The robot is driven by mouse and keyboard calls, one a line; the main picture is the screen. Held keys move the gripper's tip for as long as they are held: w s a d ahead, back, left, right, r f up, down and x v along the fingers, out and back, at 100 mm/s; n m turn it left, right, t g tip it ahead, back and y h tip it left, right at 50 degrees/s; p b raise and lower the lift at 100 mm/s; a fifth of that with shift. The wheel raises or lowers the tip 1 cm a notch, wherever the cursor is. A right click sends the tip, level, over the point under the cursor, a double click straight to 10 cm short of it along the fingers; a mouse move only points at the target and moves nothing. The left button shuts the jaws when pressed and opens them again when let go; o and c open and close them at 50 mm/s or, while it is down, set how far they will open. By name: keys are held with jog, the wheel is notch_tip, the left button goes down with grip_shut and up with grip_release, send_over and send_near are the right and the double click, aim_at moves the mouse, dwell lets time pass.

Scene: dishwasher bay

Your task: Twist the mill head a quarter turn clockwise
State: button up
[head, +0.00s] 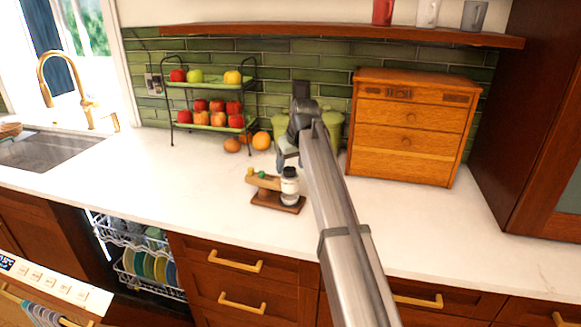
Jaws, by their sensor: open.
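A small mill (289,186), pale with darker parts, stands upright on a small wooden stand (267,199) on the white counter. Its head is the dark-and-white top end, too small to make out in detail. My gripper (284,160) hangs from the end of my grey arm, just above and behind the mill as seen here. It is open, with nothing seen between its fingers. It appears apart from the mill head, though the exact gap in depth cannot be told. My arm hides part of the counter to the right.
A two-tier fruit rack (211,128), loose oranges (262,140) and a green pot (333,124) stand behind. A wooden drawer box (408,142) is at right. The counter left of the stand is clear.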

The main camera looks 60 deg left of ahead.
jog(key=shift+x, duration=0.75)
jog(key=c, duration=1)
